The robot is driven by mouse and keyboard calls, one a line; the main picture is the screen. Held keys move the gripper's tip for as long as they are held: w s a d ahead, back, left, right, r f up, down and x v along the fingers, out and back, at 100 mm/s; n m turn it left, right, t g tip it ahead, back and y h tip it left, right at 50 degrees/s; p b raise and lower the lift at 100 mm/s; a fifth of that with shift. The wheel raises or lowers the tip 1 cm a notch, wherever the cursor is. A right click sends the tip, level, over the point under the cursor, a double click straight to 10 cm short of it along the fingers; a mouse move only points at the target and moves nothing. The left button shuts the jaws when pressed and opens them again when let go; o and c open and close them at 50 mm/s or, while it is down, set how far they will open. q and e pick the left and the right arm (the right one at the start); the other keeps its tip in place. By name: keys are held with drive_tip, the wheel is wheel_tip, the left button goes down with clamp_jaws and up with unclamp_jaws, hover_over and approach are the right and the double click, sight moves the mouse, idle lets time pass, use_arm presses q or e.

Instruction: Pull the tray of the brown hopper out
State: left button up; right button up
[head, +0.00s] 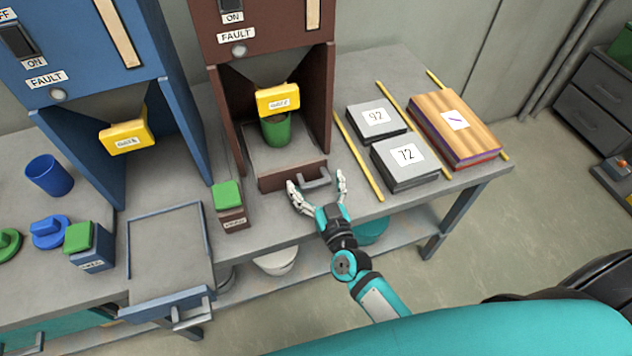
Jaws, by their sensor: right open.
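The brown hopper (266,50) stands at the back centre of the bench in the head view. Its tray (292,163) sits inside the bay at its foot, with a green cup (276,131) on it under the yellow gate (278,98). A grey handle (317,180) is on the tray's brown front. My right gripper (317,188) is open at the handle, with a finger on either side of it. I cannot tell whether the fingers touch it. My left gripper is not in view.
The blue hopper (80,45) stands left, its tray (165,255) pulled out past the bench edge. A small box with a green top (227,195) stands left of the brown tray. Yellow strips (358,155), grey blocks (404,160) and a wooden block (453,125) lie right.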

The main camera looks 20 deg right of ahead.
drive_tip(key=c, duration=1.7)
